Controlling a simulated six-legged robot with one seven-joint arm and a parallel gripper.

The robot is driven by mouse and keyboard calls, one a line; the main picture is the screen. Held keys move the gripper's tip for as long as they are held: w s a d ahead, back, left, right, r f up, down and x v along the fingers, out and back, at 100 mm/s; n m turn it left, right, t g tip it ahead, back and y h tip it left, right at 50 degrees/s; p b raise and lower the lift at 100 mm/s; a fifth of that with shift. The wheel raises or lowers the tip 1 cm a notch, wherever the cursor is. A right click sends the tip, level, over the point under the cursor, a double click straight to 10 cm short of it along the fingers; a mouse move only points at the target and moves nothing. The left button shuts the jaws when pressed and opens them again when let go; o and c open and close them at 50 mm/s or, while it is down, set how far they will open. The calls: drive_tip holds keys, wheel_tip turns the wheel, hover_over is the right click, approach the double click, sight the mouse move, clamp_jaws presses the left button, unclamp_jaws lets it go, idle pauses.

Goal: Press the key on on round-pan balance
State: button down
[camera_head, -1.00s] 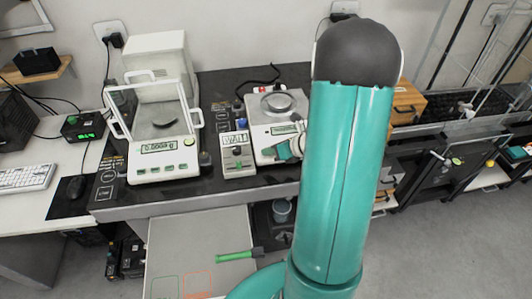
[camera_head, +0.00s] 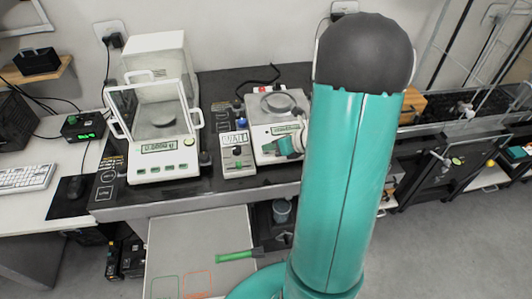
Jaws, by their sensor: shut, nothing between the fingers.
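The round-pan balance (camera_head: 258,133) stands on the dark table, right of centre. Its round metal pan (camera_head: 277,103) is empty and its display (camera_head: 285,130) faces me. My gripper (camera_head: 285,147) is small in view at the balance's front panel, below the display, and is shut and empty. It covers part of the panel, so the on key cannot be made out. I cannot tell whether the fingertips touch the panel. My large teal arm link hides the area right of the balance.
A glass-shielded balance (camera_head: 160,148) stands on the left of the table. A small unit (camera_head: 237,155) with a dark knob sits between the balances. A green-handled tool (camera_head: 238,255) lies on the low light-topped surface in front. A wooden box (camera_head: 412,105) is behind my arm.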

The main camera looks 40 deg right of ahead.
drive_tip(key=shift+s+a+r, duration=0.15)
drive_tip(key=shift+s+r, duration=0.1)
drive_tip(key=shift+r, duration=0.6)
drive_tip(key=shift+s+a+r, duration=0.1)
drive_tip(key=shift+s+r, duration=0.1)
drive_tip(key=shift+r, duration=0.6)
drive_tip(key=s+a+r+n+g, duration=0.3)
drive_tip(key=a+r+n, duration=0.2)
drive_tip(key=a+n, duration=0.4)
drive_tip(key=s+a+r+n+g, duration=0.2)
drive_tip(key=a+r+n, duration=0.3)
drive_tip(key=a+n, duration=0.35)
drive_tip(key=s+a+r+n+h, duration=0.4)
drive_tip(key=s+r+n, duration=0.3)
drive_tip(key=n, duration=1.1)
drive_tip(key=shift+s+t+h, duration=0.4)
drive_tip(key=shift+s+h, duration=0.2)
drive_tip(key=shift+s, duration=0.3)
drive_tip(key=shift+a, duration=0.1)
